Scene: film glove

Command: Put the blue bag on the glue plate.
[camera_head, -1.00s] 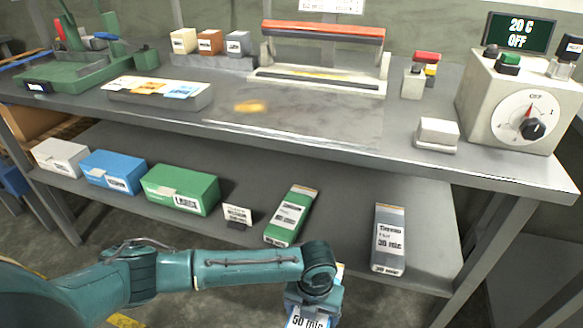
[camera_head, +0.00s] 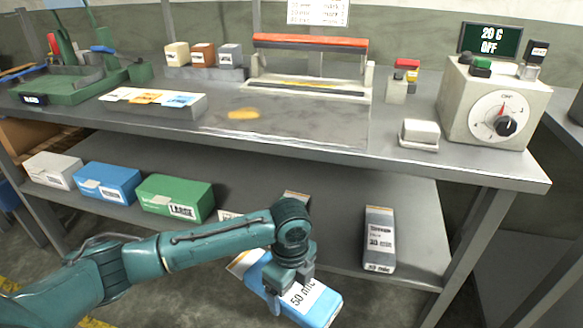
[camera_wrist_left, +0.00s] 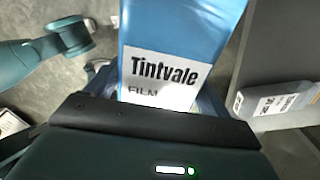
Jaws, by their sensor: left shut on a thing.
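The blue bag (camera_head: 325,306), with a white label reading "50 mic", hangs tilted in my left gripper (camera_head: 287,290) in front of the lower shelf. My left gripper is shut on it and covers its middle. In the left wrist view the bag (camera_wrist_left: 180,30) fills the upper middle, its label reading "Tintvale FILM". The glue plate appears to be the flat grey plate (camera_head: 320,125) with a yellow smear (camera_head: 243,114) on the bench top, above and behind the gripper. My right gripper is not seen.
A sealer with a red bar (camera_head: 322,42) stands behind the plate. A dial box (camera_head: 490,105) and a white block (camera_head: 419,133) are at right. A grey tray of cards (camera_head: 155,107) is at left. Boxes and a grey bag (camera_head: 379,235) lie on the lower shelf.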

